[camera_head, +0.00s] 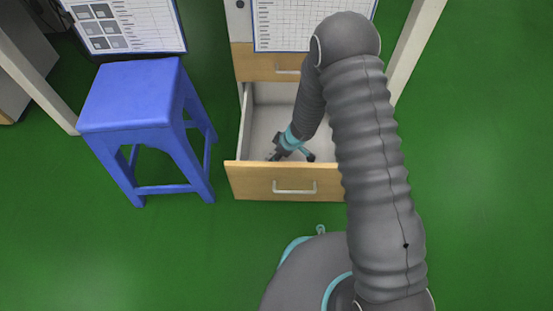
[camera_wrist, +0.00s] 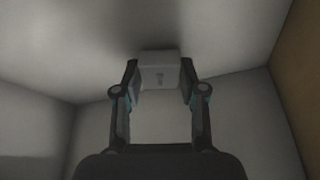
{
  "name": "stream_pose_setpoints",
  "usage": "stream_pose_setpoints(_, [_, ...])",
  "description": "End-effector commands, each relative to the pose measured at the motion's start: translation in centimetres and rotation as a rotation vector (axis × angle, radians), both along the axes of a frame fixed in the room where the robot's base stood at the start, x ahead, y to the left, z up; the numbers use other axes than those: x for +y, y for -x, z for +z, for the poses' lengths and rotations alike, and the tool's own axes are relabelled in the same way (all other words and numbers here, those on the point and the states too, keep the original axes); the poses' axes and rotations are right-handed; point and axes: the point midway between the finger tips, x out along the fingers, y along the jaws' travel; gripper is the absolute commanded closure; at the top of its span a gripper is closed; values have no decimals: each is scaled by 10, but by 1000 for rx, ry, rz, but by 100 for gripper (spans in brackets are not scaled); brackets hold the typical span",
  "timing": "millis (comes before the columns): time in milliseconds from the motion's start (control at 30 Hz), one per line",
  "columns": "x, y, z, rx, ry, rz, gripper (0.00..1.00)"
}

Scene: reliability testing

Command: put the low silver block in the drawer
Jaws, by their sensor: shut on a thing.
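The drawer has a wooden front with a metal handle and pale inner walls (camera_wrist: 35,125). Whether the block touches the drawer floor cannot be told.
A blue stool (camera_head: 143,98) stands left of the drawer. A closed drawer (camera_head: 268,66) is just above the open one. My arm covers the open drawer's right side. Printed sheets (camera_head: 285,25) lie on top behind. Green floor (camera_head: 480,180) is clear on the right.

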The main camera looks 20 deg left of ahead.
Motion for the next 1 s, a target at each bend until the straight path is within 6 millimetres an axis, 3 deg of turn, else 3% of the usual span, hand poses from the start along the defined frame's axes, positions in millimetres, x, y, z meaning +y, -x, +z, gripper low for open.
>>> stream_pose_setpoints(33, [0,0,-13,0,0,0,100])
stream_pose_setpoints(100, [0,-1,-18,-1,-1,-1,100])
stream_pose_setpoints(500, [0,0,-21,0,0,0,100])
stream_pose_setpoints(533, [0,0,-20,0,0,0,54])
stream_pose_setpoints(600, [0,0,-20,0,0,0,37])
stream_pose_setpoints(1000, [0,0,-15,-1,-1,0,34])
